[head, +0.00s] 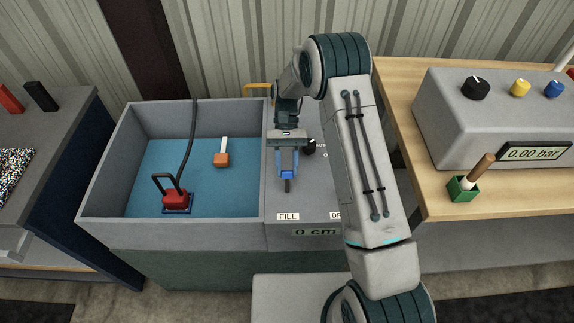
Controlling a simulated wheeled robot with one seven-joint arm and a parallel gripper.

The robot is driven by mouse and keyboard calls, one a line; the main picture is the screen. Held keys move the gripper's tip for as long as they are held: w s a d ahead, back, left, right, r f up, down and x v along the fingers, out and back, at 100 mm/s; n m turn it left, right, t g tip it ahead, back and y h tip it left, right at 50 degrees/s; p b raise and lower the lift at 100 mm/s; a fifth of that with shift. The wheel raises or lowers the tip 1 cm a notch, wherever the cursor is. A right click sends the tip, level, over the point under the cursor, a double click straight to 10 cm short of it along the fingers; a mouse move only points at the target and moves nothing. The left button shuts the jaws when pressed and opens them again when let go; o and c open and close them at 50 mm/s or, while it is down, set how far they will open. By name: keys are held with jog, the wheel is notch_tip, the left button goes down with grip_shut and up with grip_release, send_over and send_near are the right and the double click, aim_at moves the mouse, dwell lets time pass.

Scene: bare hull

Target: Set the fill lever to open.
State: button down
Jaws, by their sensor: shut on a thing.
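The fill lever (287,186) is on the grey panel to the right of the tank, above the white FILL label (288,216). Only its dark end shows below my fingers; the rest is hidden by my gripper. My gripper (288,174) points down at the panel with its blue fingers shut on the lever. The position markings of the fill lever cannot be read. A display (315,232) on the panel's front reads 0 cm.
A black knob (308,146) is close to my gripper's right. My arm hides part of a second label. A wooden bench (440,205) stands right.

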jog(key=c, duration=1)
grip_release()
jog(key=shift+c, duration=0.2)
jog(key=shift+w, duration=0.1)
